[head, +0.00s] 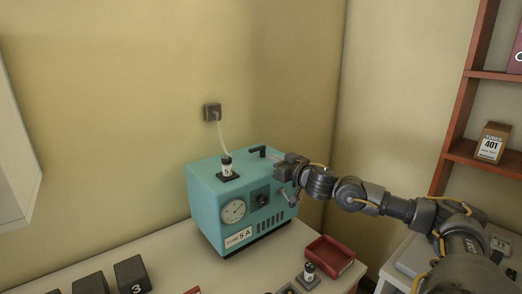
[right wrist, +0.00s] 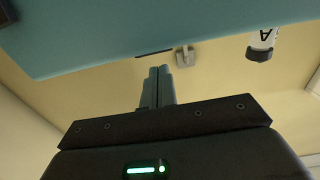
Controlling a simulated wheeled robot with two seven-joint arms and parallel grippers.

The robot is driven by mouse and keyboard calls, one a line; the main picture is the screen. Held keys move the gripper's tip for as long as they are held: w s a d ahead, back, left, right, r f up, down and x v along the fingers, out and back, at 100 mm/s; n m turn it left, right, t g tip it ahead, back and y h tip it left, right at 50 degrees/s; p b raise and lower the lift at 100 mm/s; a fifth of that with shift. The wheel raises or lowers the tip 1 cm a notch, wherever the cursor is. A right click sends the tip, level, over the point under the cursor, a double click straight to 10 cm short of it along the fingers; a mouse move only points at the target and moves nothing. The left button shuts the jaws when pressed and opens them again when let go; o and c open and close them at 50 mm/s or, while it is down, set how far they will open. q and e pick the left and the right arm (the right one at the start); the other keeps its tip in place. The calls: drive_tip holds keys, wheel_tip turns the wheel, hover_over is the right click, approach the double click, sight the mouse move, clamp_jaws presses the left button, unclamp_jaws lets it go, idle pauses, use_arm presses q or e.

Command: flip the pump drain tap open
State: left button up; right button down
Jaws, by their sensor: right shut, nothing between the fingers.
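My right gripper (head: 279,168) is at the pump's upper right front corner. In the right wrist view its fingers (right wrist: 157,72) are together and empty, beside the teal pump body (right wrist: 130,28). My left gripper is not in view.
A small labelled bottle (head: 227,167) stands on the pump top, beside a black handle (head: 257,150). A cord runs to the wall socket (head: 212,112). A red tray (head: 331,254), another bottle (head: 309,271) and dark blocks (head: 131,273) are on the bench.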

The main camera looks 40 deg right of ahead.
sight(253, 151)
drive_tip(key=w+p, duration=0.2)
drive_tip(key=w, duration=0.3)
drive_tip(key=shift+w+r, duration=0.15)
drive_tip(key=shift+w, duration=0.8)
drive_tip(key=shift+w+a+p, duration=0.3)
drive_tip(key=shift+w+p, duration=0.05)
drive_tip(key=shift+p, duration=0.45)
drive_tip(key=shift+w+a, duration=0.15)
drive_tip(key=shift+w, duration=0.1)
drive_tip(key=shift+f, duration=0.2)
